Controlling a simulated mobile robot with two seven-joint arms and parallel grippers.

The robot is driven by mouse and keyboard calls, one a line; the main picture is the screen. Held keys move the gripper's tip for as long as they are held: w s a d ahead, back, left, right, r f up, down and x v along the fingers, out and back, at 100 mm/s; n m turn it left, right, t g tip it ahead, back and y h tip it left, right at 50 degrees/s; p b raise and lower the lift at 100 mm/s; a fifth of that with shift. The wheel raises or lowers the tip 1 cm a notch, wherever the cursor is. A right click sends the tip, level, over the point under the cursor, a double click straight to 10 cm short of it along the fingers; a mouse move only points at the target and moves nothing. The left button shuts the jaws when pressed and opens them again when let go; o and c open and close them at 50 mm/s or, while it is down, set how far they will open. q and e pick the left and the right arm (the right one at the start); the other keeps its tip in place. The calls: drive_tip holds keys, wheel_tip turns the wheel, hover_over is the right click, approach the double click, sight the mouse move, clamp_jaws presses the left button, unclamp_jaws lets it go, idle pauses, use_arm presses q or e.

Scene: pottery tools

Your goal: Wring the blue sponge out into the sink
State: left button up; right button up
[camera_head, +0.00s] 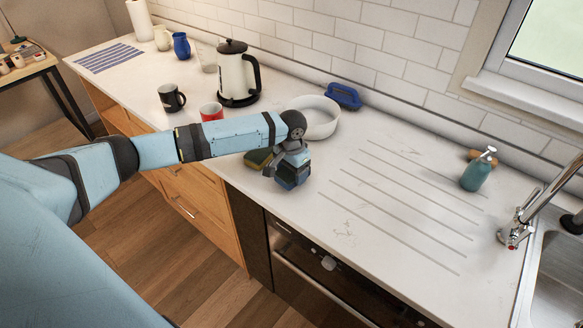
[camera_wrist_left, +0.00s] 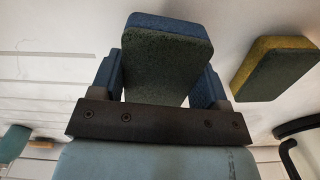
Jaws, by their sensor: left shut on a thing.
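The blue sponge (camera_head: 290,181) has a dark green scouring side, which fills the upper middle of the left wrist view (camera_wrist_left: 165,62). My left gripper (camera_head: 287,172) is shut on it, with one finger on either side. It is over the front part of the worktop; I cannot tell whether the sponge touches the surface. The metal sink (camera_head: 555,285) is at the lower right of the head view, well to the right of the gripper, partly cut off by the frame. My right gripper is not in view.
A yellow and green sponge (camera_head: 258,158) lies just left of my gripper. A white bowl (camera_head: 318,122), a red mug (camera_head: 211,112) and a kettle (camera_head: 238,75) stand behind. A soap bottle (camera_head: 477,172) and a tap (camera_head: 518,228) are near the sink. The grooved worktop between is clear.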

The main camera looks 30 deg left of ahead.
use_arm(q)
drive_tip(key=shift+f, duration=1.15)
drive_tip(key=o, duration=0.3)
drive_tip(key=shift+o, duration=0.2)
drive_tip(key=shift+r, duration=0.15)
drive_tip(key=shift+r+p, duration=0.45)
drive_tip(key=shift+p, duration=0.35)
drive_tip(key=shift+c, duration=0.3)
